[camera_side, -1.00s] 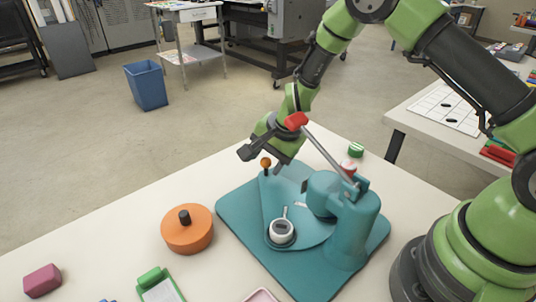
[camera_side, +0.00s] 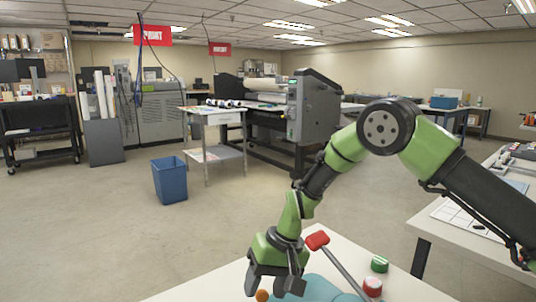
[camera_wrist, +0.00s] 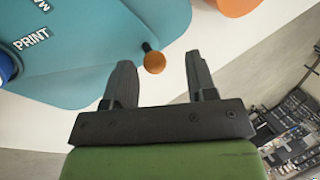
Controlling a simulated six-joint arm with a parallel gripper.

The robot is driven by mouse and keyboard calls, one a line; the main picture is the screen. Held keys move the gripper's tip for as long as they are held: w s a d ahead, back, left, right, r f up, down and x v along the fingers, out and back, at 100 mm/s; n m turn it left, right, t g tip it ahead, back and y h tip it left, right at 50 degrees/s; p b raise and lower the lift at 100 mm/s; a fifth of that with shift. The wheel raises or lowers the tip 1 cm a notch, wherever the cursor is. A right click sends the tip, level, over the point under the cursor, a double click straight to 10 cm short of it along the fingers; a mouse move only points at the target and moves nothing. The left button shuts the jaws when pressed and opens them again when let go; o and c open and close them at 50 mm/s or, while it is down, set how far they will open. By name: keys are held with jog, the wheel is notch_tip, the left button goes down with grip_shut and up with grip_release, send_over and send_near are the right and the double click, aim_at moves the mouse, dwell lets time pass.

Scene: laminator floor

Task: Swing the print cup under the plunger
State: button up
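My gripper (camera_side: 273,284) is open, low over the machine's left edge in the side view. The orange ball knob (camera_wrist: 154,62) on its short dark stem lies between the open fingers in the wrist view, with gaps on both sides. The knob's top also shows at the bottom edge of the side view (camera_side: 262,295). The teal machine plate (camera_wrist: 100,50) bears the raised word PRINT (camera_wrist: 30,38) and a second, cut-off word. The red-tipped lever (camera_side: 317,240) slants down to the right. The print cup and plunger cannot be made out; a blue round part is cut off at the wrist view's left edge.
A green-and-white round piece (camera_side: 379,264) and a red-and-white one (camera_side: 372,287) stand right of the lever. Part of an orange round object (camera_wrist: 238,5) shows at the wrist view's top. A blue bin (camera_side: 169,180) stands on the floor beyond.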

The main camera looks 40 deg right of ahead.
notch_tip(320, 180, up, 28)
jog(key=shift+d+f, duration=0.2)
jog(key=shift+f, duration=0.05)
jog(key=shift+c, duration=0.5)
jog(key=c, duration=0.7)
jog(key=shift+f, duration=0.1)
grip_shut()
jog(key=a+f+n+h, duration=0.2)
jog(key=f+n, duration=0.6)
jog(key=n, duration=0.1)
jog(key=s+a+f+n+h, duration=0.1)
jog(key=a+f+n+h, duration=0.1)
jog(key=f+n, duration=0.7)
jog(key=a+f+n+h, duration=0.1)
jog(key=a+f+n, duration=0.1)
jog(key=f+n, duration=0.6)
jog(key=shift+s+f+n+g+h, duration=0.3)
jog(key=shift+s+f+n+h, duration=0.1)
jog(key=shift+n, duration=0.2)
jog(key=shift+w+d+f, duration=0.3)
jog(key=shift+d, duration=0.2)
jog(key=shift+w+d+f, duration=0.25)
jog(key=shift+w+d, duration=0.05)
jog(key=shift+d, duration=0.25)
jog(key=shift+w+d+f, duration=0.3)
jog(key=shift+d, duration=0.2)
